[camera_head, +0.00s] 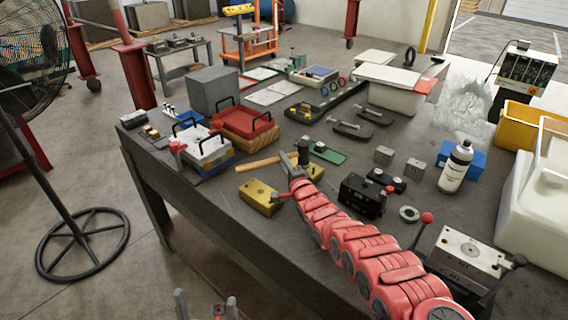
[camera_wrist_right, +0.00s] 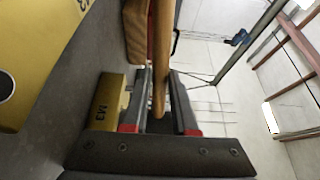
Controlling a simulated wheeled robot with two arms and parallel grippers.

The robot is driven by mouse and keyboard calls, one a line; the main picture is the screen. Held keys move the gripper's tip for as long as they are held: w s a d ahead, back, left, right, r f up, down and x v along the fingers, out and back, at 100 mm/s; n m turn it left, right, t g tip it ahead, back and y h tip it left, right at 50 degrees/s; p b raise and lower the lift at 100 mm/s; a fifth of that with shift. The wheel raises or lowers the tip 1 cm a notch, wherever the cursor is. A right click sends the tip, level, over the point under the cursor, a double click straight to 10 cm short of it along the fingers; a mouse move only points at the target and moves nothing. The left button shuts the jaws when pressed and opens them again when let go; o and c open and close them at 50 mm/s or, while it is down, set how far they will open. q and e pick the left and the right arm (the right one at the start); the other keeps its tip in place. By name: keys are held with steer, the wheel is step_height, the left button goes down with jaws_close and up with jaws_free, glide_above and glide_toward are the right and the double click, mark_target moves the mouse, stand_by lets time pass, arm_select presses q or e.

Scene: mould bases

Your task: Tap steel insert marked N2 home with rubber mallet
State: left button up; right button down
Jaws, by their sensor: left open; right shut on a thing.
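The rubber mallet has a wooden handle (camera_head: 258,163) and a dark head (camera_head: 304,151). My right gripper (camera_head: 289,172) reaches it over the table and is shut on the handle. In the right wrist view the handle (camera_wrist_right: 161,50) runs between the two fingers (camera_wrist_right: 157,105). My left gripper (camera_head: 205,306) is open and empty at the bottom edge, off the table. Two small grey steel blocks (camera_head: 384,155) (camera_head: 414,167) lie right of the mallet; their marks are too small to read, so I cannot tell which is N2. A grey steel mould base (camera_head: 468,249) stands at the right.
A gold block (camera_head: 258,197) lies just left of my right gripper, and a black block (camera_head: 362,195) lies to its right. A small yellow block marked M3 (camera_wrist_right: 106,101) is close beside the fingers. A white bottle (camera_head: 456,166) and white bin (camera_head: 397,91) stand further off.

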steer(key=shift+d+f, duration=0.15)
steer(key=shift+f, duration=0.35)
step_height(320, 180, up, 5)
steer(key=p, duration=0.3)
steer(key=shift+p, duration=0.3)
steer(key=c, duration=1.4)
jaws_free()
steer(key=shift+w+f, duration=0.1)
jaws_close()
